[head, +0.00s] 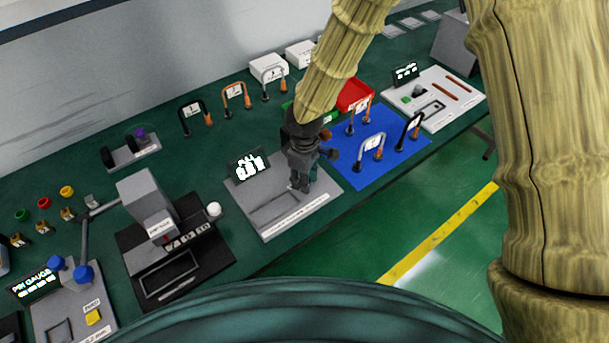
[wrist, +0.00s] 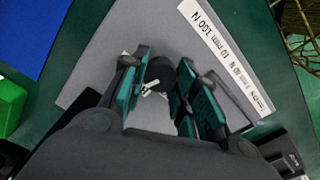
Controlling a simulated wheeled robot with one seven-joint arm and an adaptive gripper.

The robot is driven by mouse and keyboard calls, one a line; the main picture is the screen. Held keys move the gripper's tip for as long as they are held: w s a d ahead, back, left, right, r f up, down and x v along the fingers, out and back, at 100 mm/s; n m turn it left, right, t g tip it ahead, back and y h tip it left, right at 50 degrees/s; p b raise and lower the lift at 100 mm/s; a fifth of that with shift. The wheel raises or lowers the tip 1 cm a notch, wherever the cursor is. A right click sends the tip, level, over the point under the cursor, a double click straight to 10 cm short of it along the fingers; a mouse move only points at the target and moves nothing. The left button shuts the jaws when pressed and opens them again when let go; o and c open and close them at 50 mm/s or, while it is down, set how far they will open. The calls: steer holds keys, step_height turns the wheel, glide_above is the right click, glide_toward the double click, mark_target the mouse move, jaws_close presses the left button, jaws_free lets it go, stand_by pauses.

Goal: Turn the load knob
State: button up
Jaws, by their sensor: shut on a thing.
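The load knob (wrist: 160,71) is a dark round knob on a grey plate (wrist: 112,58), seen from above in the wrist view. My gripper (wrist: 158,84) points down at it with one green-padded finger on each side, shut on the knob. A pale mark or pointer lies just below the knob between the fingers. In the head view my gripper (head: 300,186) stands over the right part of the grey plate (head: 262,228) and hides the knob. A small black display (head: 248,165) with white figures, too small to read, stands at the back of this plate.
A blue mat (head: 390,165) with several handled pieces and a red bin (head: 355,95) lie to the right. A black fixture with a grey column (head: 148,198) stands to the left. More handled pieces (head: 235,97) stand behind. The white-labelled strip (wrist: 210,35) edges the plate.

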steer(key=shift+n+p, duration=0.45)
steer(key=shift+n, duration=1.15)
steer(key=o, duration=0.7)
steer(key=shift+o, duration=0.2)
steer(key=shift+r, duration=0.1)
step_height(320, 180, up, 12)
steer(key=shift+d, duration=0.1)
